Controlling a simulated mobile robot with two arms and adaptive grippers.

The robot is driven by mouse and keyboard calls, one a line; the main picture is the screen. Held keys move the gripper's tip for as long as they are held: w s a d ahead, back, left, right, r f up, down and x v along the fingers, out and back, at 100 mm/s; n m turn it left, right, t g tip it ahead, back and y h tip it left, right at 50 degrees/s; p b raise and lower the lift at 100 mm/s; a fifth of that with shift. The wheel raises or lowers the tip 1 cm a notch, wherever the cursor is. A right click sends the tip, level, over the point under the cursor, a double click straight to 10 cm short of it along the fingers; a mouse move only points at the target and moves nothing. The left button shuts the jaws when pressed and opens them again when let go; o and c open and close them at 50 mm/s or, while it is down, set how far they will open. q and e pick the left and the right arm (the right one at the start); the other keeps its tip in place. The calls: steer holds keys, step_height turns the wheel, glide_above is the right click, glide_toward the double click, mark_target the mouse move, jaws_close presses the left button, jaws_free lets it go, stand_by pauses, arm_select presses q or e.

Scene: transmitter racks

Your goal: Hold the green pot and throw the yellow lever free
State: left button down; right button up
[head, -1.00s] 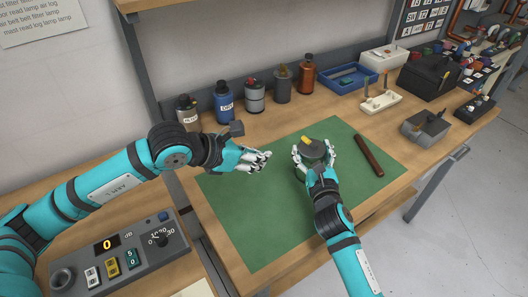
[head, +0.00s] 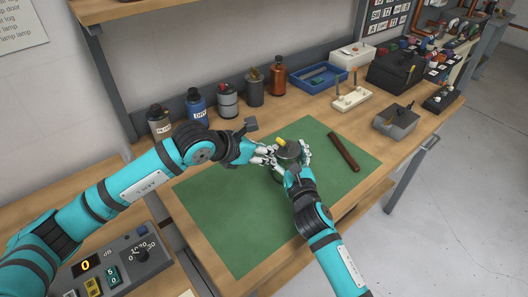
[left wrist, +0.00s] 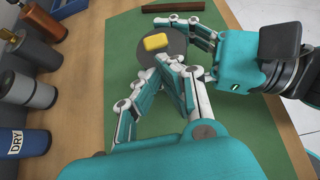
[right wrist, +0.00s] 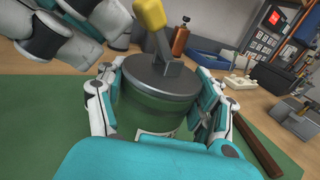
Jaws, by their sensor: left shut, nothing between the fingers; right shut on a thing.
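The green pot (right wrist: 150,115) has a round dark grey lid (head: 289,150) and stands upright on the green mat (head: 240,215). Its yellow lever (right wrist: 150,14) sticks up from a grey block on the lid; it also shows in the left wrist view (left wrist: 155,42). My right gripper (right wrist: 157,108) is shut around the pot, one finger on each side. My left gripper (left wrist: 176,70) is shut and empty, its fingertips beside the lid, close to the lever. I cannot tell whether they touch it. The left fingers partly hide the pot in the head view.
A dark brown rod (head: 344,152) lies on the mat to the right. Several bottles and canisters (head: 228,101) line the wall. A blue tray (head: 319,77), a white block with two posts (head: 351,98) and a grey box (head: 396,121) stand farther right. The mat's front is clear.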

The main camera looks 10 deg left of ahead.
mark_target(277, 140)
arm_select(q)
steer(key=shift+w+d+r+g+y, duration=0.2)
steer(key=shift+w+r+g+y, duration=0.05)
steer(key=shift+r+g+y, duration=0.45)
stand_by(0.4)
steer(key=w+d+r+g+y, duration=0.2)
steer(key=r, duration=0.1)
steer(key=shift+g+y, duration=0.4)
steer(key=shift+w+d+r+g+y, duration=0.25)
steer(key=shift+w+d+g+y, duration=0.1)
steer(key=shift+d+g+y, duration=0.05)
steer(key=shift+w+d+r, duration=0.1)
steer(key=shift+w+d, duration=0.8)
steer(key=shift+d, duration=0.05)
steer(key=shift+r, duration=0.1)
stand_by(0.7)
steer(key=shift+r, duration=0.7)
